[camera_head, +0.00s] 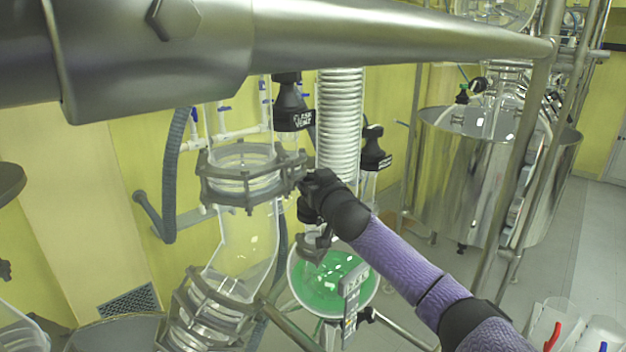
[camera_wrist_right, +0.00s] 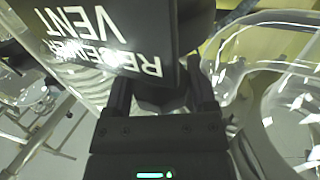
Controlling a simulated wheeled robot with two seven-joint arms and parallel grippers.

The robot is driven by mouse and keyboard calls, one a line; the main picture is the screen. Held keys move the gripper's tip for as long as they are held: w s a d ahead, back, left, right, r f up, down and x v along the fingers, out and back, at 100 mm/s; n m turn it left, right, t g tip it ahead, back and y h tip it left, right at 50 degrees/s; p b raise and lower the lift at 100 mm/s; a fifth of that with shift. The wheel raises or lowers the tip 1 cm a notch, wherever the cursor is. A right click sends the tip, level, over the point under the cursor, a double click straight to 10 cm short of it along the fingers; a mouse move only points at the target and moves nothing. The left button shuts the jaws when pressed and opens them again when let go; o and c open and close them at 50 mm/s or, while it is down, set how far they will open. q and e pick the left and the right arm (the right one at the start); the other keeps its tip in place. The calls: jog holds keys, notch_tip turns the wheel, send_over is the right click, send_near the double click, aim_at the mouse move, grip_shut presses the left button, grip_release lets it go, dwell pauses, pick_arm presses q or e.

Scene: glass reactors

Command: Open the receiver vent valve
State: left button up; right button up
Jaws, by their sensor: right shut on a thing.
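The receiver vent valve (camera_wrist_right: 140,35) shows very close in the right wrist view, as a black body with a white "RECEIVER VENT" label that reads upside down. My right gripper (camera_wrist_right: 163,95) is shut on a dark part of this valve just below the label, with one finger on each side. In the head view my right gripper (camera_head: 312,190) is in front of the glassware, at the end of the purple arm. It hides what it holds there. My left gripper is not in view.
A black valve labelled "FLASK VENT" (camera_head: 293,112) stands above my right gripper. Another black fitting (camera_head: 374,150) is to the right of the metal coil (camera_head: 340,115). A glass column (camera_head: 242,235) and a flask with green liquid (camera_head: 328,288) are close by. A steel vessel (camera_head: 455,180) stands at right.

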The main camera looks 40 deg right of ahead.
jog(key=shift+r+n+y+p, duration=0.2)
jog(key=shift+n+y+p, duration=0.2)
jog(key=shift+y+p, duration=0.3)
jog(key=n+y+p, duration=0.1)
jog(key=n+t+y+p, duration=0.1)
jog(key=p, duration=0.1)
jog(key=shift+d+r+y, duration=0.15)
jog(key=shift+y, duration=0.25)
jog(key=shift+n+y, duration=0.4)
jog(key=shift+y, duration=0.2)
jog(key=shift+n+y, duration=0.4)
jog(key=shift+y, duration=0.3)
jog(key=n+y, duration=0.1)
jog(key=n+y+b, duration=0.1)
jog(key=shift+f+y+b, duration=0.3)
jog(key=shift+f+y, duration=0.1)
jog(key=shift+n+g+y+b, duration=0.4)
jog(key=shift+y+b, duration=0.3)
jog(key=shift+r+n+y+b, duration=0.1)
jog(key=shift+n+y+b, duration=0.3)
jog(key=shift+y+b, duration=0.25)
